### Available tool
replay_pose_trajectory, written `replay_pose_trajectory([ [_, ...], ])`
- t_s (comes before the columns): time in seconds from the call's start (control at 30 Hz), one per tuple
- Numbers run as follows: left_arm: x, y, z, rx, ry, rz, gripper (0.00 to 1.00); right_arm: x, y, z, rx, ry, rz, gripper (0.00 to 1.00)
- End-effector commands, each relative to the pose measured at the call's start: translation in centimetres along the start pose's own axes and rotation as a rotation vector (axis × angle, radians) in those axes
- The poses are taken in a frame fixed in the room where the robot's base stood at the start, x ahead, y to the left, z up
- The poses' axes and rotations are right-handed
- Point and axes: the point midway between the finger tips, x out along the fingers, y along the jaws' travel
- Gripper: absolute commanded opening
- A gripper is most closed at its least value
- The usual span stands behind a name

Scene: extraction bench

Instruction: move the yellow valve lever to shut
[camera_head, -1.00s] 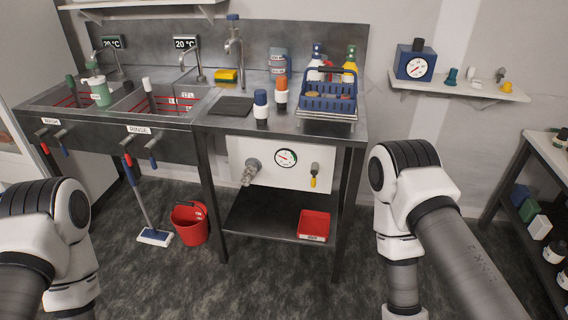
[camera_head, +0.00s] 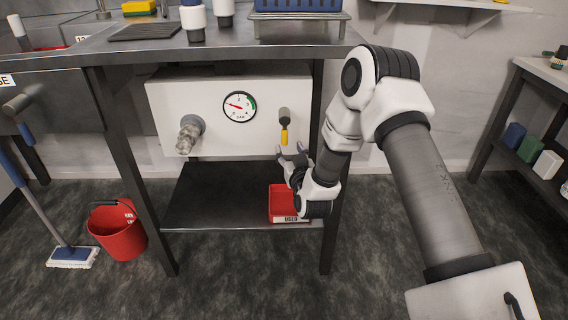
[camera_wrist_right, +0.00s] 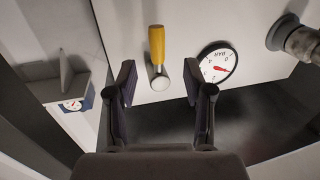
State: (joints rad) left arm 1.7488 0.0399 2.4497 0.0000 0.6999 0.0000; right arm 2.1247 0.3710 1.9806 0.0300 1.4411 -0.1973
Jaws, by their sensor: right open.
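The yellow valve lever (camera_head: 284,132) hangs down from its grey mount on the right part of the white panel, below the bench top. Its yellow grip also shows in the right wrist view (camera_wrist_right: 157,44), above the round metal hub. My right gripper (camera_head: 291,151) is open and empty, just below the lever's end in the head view. In the wrist view its two fingers (camera_wrist_right: 168,84) stand apart on either side of the hub's line, with no contact visible. My left gripper is not in view.
The panel also bears a round gauge (camera_head: 239,106) and a metal outlet fitting (camera_head: 190,134) to the lever's left. A red tray (camera_head: 283,192) sits on the lower shelf (camera_head: 215,195), partly behind my right wrist. A bench leg (camera_head: 327,235) stands close by my right arm.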

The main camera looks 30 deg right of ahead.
Motion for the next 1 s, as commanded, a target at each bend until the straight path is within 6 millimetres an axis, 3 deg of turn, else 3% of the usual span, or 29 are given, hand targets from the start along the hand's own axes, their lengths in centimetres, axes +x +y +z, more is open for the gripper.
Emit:
replay_pose_trajectory([
  [0.17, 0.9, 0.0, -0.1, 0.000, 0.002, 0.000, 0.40, 1.9, 0.4, -0.5, 0.002, 0.031, 0.011, 0.52],
  [0.5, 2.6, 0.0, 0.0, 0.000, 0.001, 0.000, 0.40, 7.6, 0.3, -0.5, 0.002, 0.025, 0.009, 0.52],
  [0.77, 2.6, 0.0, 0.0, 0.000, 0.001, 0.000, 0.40, 8.1, 0.3, -0.7, 0.002, 0.022, 0.008, 0.52],
  [0.8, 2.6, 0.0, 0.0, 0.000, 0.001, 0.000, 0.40, 8.1, 0.3, -0.7, 0.002, 0.022, 0.008, 0.45],
  [0.93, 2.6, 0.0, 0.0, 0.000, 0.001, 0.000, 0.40, 8.1, 0.3, -0.7, 0.002, 0.022, 0.008, 0.00],
  [1.0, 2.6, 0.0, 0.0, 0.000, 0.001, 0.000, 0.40, 8.1, 0.3, -0.7, 0.002, 0.022, 0.008, 0.00],
])
